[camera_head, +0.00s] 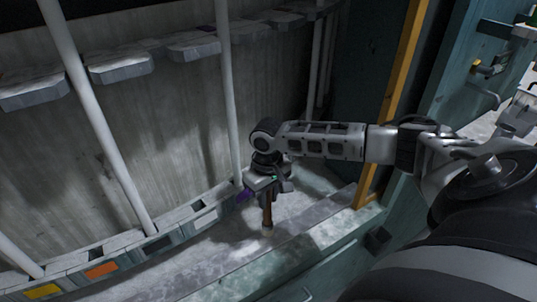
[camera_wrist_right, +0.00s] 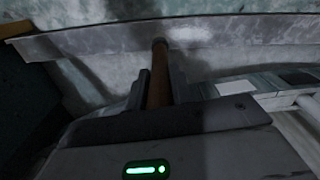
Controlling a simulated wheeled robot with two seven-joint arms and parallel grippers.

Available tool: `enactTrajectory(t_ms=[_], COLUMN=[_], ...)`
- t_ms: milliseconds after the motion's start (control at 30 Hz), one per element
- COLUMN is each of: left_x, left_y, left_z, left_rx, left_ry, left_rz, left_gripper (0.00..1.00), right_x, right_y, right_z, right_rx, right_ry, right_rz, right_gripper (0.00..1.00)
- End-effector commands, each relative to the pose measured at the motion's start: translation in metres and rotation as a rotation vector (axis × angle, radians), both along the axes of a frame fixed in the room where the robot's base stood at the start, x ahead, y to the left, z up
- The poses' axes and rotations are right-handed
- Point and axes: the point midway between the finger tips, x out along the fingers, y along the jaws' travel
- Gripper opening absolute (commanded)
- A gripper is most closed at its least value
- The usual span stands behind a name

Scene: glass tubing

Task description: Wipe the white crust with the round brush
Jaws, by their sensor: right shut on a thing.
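My right gripper (camera_head: 267,190) is shut on the brown handle of the round brush (camera_head: 267,212) and holds it upright, pointing down. The brush's pale round end is at or just above the grey ledge; I cannot tell if it touches. In the right wrist view the brown handle (camera_wrist_right: 158,75) stands between the two fingers, its far end against a pale strip. Pale, whitish patches (camera_head: 215,250) show on the floor and ledge, but I cannot tell which is the white crust. My left gripper is not in view.
White vertical tubes (camera_head: 100,125) stand along the grey back wall. A row of blocks with coloured labels (camera_head: 103,270) runs along its foot. A purple thing (camera_head: 244,195) is beside the gripper. A yellow post (camera_head: 400,70) and teal cabinet (camera_head: 455,75) stand at right.

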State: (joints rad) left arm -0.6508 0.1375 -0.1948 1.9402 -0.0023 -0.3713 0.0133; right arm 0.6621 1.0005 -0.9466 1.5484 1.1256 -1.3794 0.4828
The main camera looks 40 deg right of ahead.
Motion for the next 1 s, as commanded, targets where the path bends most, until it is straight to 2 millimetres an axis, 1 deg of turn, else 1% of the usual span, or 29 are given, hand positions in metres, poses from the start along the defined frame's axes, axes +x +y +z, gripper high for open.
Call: enactTrajectory(t_ms=[300,433,600,1000], left_x=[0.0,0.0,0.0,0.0], left_y=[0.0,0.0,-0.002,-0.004], left_z=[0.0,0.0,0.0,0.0], left_rx=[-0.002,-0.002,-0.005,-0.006], left_ry=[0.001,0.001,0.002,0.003], left_rz=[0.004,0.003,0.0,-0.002], left_gripper=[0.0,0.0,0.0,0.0], right_x=[0.003,0.004,0.004,0.004], right_y=[0.004,0.005,0.006,0.005], right_z=[0.028,0.037,0.041,0.04], right_rx=[0.0,0.0,0.0,-0.001], right_ry=[-0.001,0.0,0.001,0.001], right_rz=[0.01,0.012,0.013,0.012], right_gripper=[0.0,0.0,0.0,0.0])
